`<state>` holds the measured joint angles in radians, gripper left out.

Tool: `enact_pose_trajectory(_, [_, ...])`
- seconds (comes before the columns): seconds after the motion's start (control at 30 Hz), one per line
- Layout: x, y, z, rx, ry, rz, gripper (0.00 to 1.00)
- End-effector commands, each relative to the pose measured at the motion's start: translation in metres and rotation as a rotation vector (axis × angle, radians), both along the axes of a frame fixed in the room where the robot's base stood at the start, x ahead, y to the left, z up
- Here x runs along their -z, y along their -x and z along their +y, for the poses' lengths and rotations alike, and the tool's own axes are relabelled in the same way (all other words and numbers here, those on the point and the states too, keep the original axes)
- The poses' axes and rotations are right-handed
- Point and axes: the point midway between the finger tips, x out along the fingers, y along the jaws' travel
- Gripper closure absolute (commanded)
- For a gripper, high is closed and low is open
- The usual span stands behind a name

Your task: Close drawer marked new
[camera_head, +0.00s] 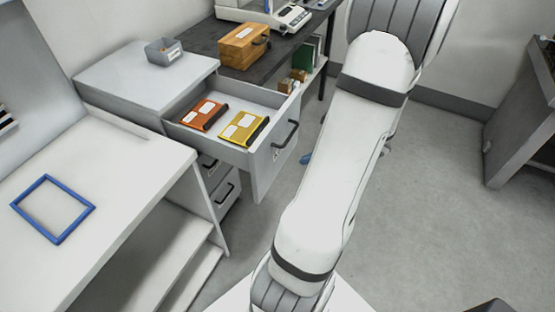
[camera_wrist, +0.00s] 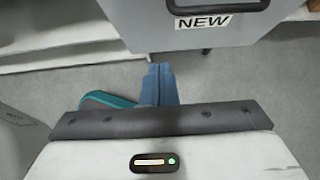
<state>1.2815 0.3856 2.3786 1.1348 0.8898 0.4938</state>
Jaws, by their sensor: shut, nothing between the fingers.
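The drawer marked NEW (camera_wrist: 187,40) shows its grey front and label at the top of the wrist view, with part of a dark handle above the label. In the head view the top drawer (camera_head: 258,172) of the white cabinet stands pulled out. An orange packet (camera_head: 202,115) and a yellow packet (camera_head: 244,128) lie in it. My gripper (camera_wrist: 158,72) is shut and empty, with its blue fingertips in front of and just below the drawer front in the wrist view. I cannot tell if they touch it. My arm hides most of the gripper in the head view.
Lower drawers (camera_head: 226,190) of the cabinet look shut. A grey bin (camera_head: 163,52) stands on the cabinet top. An orange box (camera_head: 243,46) and a scale (camera_head: 268,14) stand on the dark table behind. A white table with a blue frame (camera_head: 52,240) is at left.

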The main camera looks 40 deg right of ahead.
Motion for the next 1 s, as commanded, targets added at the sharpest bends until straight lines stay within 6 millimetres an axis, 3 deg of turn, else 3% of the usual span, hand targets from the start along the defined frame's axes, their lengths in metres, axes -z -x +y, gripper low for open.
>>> enact_pose_trajectory(0.37, [0.059, -0.053, 0.024, -0.007, -0.002, 0.003, 1.0])
enact_pose_trajectory(0.63, [0.055, -0.083, 0.035, -0.006, 0.002, 0.001, 1.0])
enact_pose_trajectory(1.0, [0.055, -0.088, 0.037, -0.002, 0.002, 0.0, 1.0])
